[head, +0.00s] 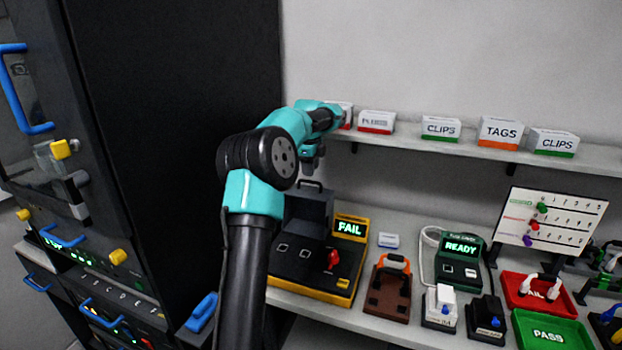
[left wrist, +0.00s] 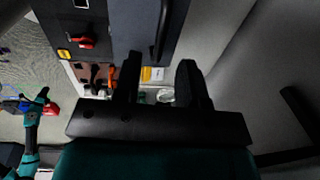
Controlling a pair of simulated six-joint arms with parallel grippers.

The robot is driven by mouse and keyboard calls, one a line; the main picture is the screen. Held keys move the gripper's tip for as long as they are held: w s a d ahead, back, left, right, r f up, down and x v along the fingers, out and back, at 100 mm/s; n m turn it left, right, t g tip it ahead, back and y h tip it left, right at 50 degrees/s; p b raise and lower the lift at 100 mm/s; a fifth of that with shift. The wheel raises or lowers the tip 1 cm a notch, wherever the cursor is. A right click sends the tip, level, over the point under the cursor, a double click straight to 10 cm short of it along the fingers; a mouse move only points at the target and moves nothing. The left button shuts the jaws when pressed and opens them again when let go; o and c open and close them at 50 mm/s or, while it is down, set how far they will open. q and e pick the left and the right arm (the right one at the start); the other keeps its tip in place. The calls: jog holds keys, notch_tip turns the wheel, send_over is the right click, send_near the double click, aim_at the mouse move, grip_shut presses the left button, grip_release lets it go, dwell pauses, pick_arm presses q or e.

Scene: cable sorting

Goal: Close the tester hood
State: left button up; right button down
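The tester (head: 312,268) is a dark unit with a yellow front and a yellow FAIL display (head: 350,227). Its dark hood (head: 307,212) stands raised at the back left, leaving the deck with its sockets and red switch (head: 333,259) uncovered. The hood has a bar handle (head: 311,185) on its top edge. My left gripper (head: 312,155) hangs just above the hood, partly hidden by its own arm. In the left wrist view its fingers (left wrist: 159,80) are apart and empty, with the handle (left wrist: 162,28) ahead between them, apart from them. My right gripper is too small to judge in the left wrist view (left wrist: 43,94).
A shelf with label boxes (head: 441,127) runs above the bench. A tall dark cabinet (head: 180,120) stands left. Right of the tester are a brown block with an orange cable (head: 388,290), a READY device (head: 460,248), a red FAIL tray (head: 515,303) and a green PASS tray (head: 575,332).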

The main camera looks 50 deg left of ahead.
pick_arm(q)
jog(key=shift+w+a+f, duration=0.1)
jog(key=shift+f, duration=1)
jog(key=shift+w+f, duration=0.1)
jog(key=shift+f, duration=0.95)
grip_shut()
